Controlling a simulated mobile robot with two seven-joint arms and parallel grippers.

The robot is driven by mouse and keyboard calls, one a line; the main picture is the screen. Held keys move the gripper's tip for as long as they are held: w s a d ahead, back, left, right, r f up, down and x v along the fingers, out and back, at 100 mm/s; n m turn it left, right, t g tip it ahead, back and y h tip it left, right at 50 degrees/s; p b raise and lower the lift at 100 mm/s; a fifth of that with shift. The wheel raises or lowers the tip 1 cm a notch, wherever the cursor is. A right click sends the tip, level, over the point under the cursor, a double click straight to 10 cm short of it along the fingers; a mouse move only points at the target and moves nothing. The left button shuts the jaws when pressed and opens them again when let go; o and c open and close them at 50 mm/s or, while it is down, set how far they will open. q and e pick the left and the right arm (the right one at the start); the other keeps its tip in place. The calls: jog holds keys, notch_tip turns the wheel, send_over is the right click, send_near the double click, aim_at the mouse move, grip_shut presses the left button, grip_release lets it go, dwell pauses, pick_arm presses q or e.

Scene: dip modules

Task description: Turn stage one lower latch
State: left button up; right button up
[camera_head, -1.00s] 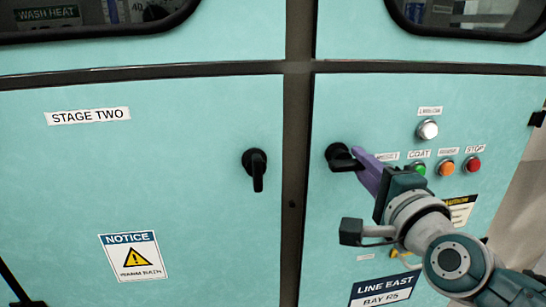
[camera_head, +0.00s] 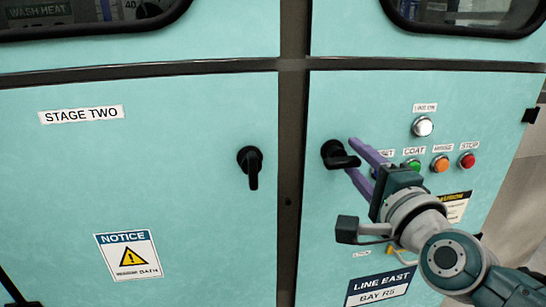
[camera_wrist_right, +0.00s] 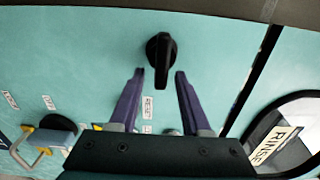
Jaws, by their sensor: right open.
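A black latch (camera_head: 338,154) is on the teal panel right of the dark vertical post. Its handle points right, level, in the head view; the wrist view shows the same latch (camera_wrist_right: 160,55) with its handle towards me. My right gripper (camera_head: 352,156) is open, with one purple finger above the handle and one below. In the right wrist view the gripper (camera_wrist_right: 159,74) has the handle's end between its fingertips, with gaps on both sides. No stage one label shows. My left gripper is not in view.
The left panel, marked STAGE TWO (camera_head: 81,115), has its own black latch (camera_head: 250,165) with the handle pointing down. A white lamp (camera_head: 422,126) and green, orange (camera_head: 440,164) and red (camera_head: 467,160) buttons sit right of my gripper. Windows are above.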

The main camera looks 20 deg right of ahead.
jog(key=v, duration=0.9)
jog(key=shift+s+p, duration=0.35)
jog(key=shift+p, duration=0.1)
jog(key=shift+a, duration=0.15)
